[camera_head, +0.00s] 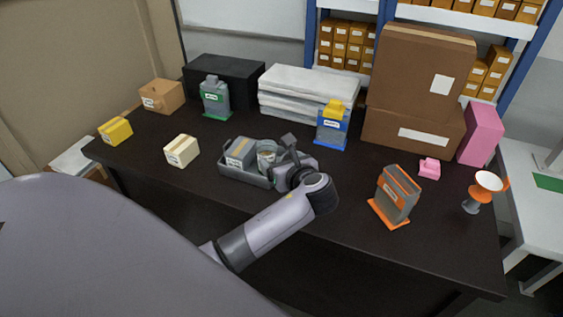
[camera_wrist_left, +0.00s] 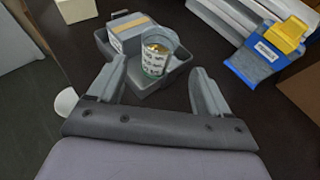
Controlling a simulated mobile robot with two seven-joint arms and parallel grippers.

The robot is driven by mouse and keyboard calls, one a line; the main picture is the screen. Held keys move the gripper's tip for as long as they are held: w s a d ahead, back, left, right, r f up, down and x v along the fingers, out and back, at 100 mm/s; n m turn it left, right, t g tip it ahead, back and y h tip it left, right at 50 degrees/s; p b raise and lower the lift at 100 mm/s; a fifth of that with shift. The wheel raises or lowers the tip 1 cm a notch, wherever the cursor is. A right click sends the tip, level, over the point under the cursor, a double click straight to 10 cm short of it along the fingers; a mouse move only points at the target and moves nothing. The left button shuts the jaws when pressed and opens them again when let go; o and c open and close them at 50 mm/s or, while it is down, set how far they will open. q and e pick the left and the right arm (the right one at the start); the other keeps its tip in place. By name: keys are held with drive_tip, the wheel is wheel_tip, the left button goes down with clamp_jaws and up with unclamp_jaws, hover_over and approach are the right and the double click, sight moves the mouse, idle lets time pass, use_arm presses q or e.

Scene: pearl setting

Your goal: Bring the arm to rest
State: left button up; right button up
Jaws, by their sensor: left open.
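My left arm reaches in over the front of the dark table (camera_head: 335,215). My left gripper (camera_head: 285,155) is at the grey tray (camera_head: 243,178). In the left wrist view the left gripper (camera_wrist_left: 160,85) is open, its two fingers apart with nothing held between them. Beyond and between the fingertips, a clear printed cup (camera_wrist_left: 157,55) stands in the tray beside a grey box with a tan strip (camera_wrist_left: 135,33). In the head view the arm partly hides the tray's right end. My right gripper is not in view.
An orange-grey holder (camera_head: 397,195), a pink item (camera_head: 429,169) and an orange-white funnel stand (camera_head: 485,188) are to the right. A cream box (camera_head: 182,151) and yellow box (camera_head: 116,131) are left. Large cartons (camera_head: 415,130) stand behind. The table's front middle is clear.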

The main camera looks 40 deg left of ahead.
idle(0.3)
use_arm(q)
drive_tip(key=s+f+n+h, duration=0.1)
drive_tip(key=s+f+n, duration=0.1)
drive_tip(key=s+d+f+n+g+h, duration=0.1)
drive_tip(key=s+f, duration=0.1)
drive_tip(key=s, duration=0.1)
drive_tip(key=s+d+f+n+h, duration=0.1)
drive_tip(key=s+n, duration=0.1)
drive_tip(key=shift+s+d+f+n, duration=0.1)
drive_tip(key=shift+s+f+n, duration=0.05)
drive_tip(key=shift+f+n, duration=0.2)
drive_tip(key=s+d+n+g+h, duration=0.1)
drive_tip(key=s+d+n+h, duration=0.3)
drive_tip(key=s+n, duration=0.55)
drive_tip(key=s+d+n+g+h, duration=0.1)
drive_tip(key=s+d+n+h, duration=0.5)
drive_tip(key=s, duration=0.6)
drive_tip(key=w+f+t, duration=0.6)
drive_tip(key=f, duration=0.3)
drive_tip(key=shift+w+d+f+n+h, duration=0.3)
drive_tip(key=shift+d+f+n, duration=0.05)
drive_tip(key=shift+n, duration=0.05)
